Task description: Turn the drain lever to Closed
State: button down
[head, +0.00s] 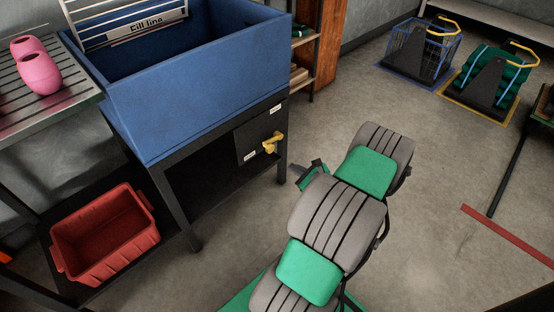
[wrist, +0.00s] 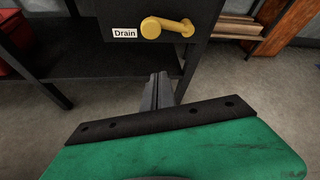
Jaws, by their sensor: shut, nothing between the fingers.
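The yellow drain lever (head: 272,144) is on a dark panel (head: 245,142) at the front of the blue tank's stand. In the wrist view the lever (wrist: 168,28) points right from its round pivot, roughly level. A white label reading "Drain" (wrist: 124,33) is left of the pivot. Another small label (head: 275,108) sits above the lever in the head view, too small to read. My gripper (head: 296,171) is shut and empty, in front of and below the lever, apart from it. Its fingers also show in the wrist view (wrist: 160,77).
The blue tank (head: 200,92) stands above the panel. A red crate (head: 105,235) is on the low shelf at left. Pink objects (head: 38,80) lie on a slatted table. Wooden shelving (head: 325,45) is behind. The floor right of my arm is mostly clear.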

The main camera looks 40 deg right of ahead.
aim_at(272, 140)
jog(key=a+f+b+x, duration=0.1)
jog(key=b+x, duration=0.3)
jog(key=x, duration=0.6)
jog(key=r, duration=0.4)
jog(key=shift+w+a+r+b, duration=0.2)
jog(key=shift+w+r+b, duration=0.05)
jog(key=shift+r+b, duration=0.1)
jog(key=shift+r, duration=0.1)
